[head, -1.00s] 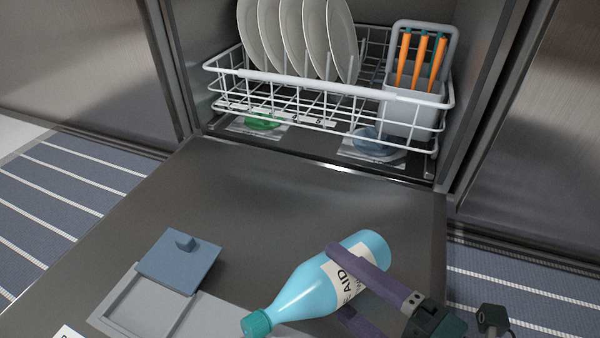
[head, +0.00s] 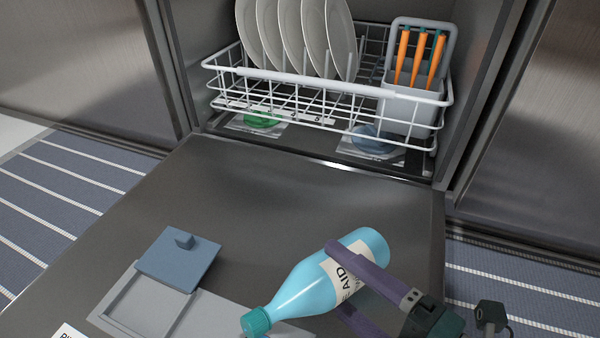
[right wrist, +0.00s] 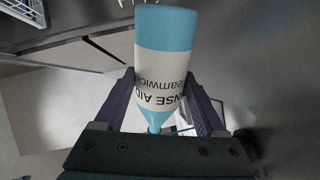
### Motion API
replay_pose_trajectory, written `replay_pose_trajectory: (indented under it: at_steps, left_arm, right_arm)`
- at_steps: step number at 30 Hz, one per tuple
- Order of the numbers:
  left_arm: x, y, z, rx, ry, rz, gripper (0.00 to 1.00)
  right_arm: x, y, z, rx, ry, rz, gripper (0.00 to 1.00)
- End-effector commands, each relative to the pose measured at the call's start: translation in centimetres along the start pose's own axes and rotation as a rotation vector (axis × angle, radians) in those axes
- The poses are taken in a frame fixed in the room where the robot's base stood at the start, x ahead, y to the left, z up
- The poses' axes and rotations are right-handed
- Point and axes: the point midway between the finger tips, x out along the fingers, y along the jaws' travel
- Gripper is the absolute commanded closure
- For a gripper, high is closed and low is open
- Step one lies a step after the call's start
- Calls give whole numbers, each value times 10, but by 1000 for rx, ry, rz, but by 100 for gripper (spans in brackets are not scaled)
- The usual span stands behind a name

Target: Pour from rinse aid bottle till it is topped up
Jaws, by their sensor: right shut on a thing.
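The rinse aid bottle (head: 308,288) is light blue with a cream label and a teal end (head: 256,322). It is tilted over the open dishwasher door (head: 290,215), teal end low and toward the lower left. My right gripper (head: 338,279) is shut on its body, one purple finger on each side. In the right wrist view the bottle (right wrist: 165,30) stands between the fingers, with its narrow neck nearer the palm. On the door lies a grey dispenser panel (head: 120,300) with a blue square lid (head: 180,258). I cannot tell whether liquid flows. My left gripper is not in view.
The white wire rack (head: 320,90) holds several plates (head: 295,35) and a grey basket (head: 412,105) with orange-handled cutlery. A green round cap (head: 262,118) and a blue one (head: 372,138) are on the tub floor below. A striped runner (head: 60,190) flanks the door.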

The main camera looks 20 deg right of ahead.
Motion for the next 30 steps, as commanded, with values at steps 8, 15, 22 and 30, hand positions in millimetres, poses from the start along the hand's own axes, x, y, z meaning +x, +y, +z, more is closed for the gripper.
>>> replay_pose_trajectory:
  at_steps: [8,15,22,30]
  left_arm:
    - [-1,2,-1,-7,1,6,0]
    - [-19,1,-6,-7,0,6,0]
    - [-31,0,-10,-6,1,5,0]
    - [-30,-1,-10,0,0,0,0]
  right_arm:
    - [0,1,0,0,1,2,100]
    - [-2,15,-9,123,21,0,100]
    - [-3,24,-21,343,55,2,100]
    - [-3,22,-23,363,58,2,100]
